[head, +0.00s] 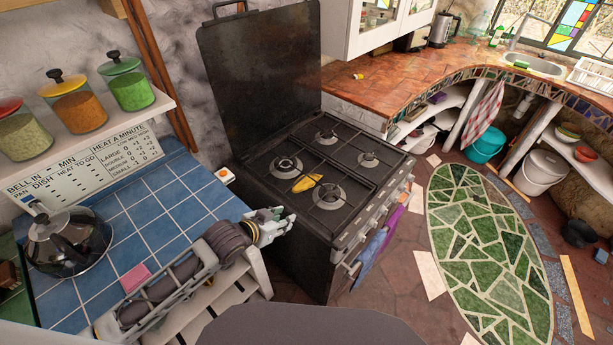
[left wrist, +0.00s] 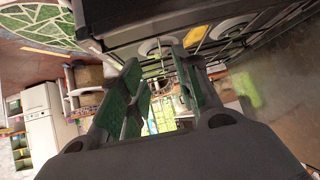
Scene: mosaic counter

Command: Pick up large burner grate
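The black burner grate (head: 318,160) lies flat over the burners on top of the dark stove (head: 285,222). Its bars also show near the top of the left wrist view (left wrist: 240,30). I cannot tell the large section from the others with certainty. My left gripper (head: 283,219) is beside the stove's near left edge in the head view, apart from the grate. In the left wrist view its green-padded fingers (left wrist: 163,90) are spread with nothing between them. My right gripper is not in view.
A yellow object (head: 307,183) lies on the stovetop. The stove's lid (head: 262,85) stands raised behind. Towels (head: 370,252) hang at the stove front.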

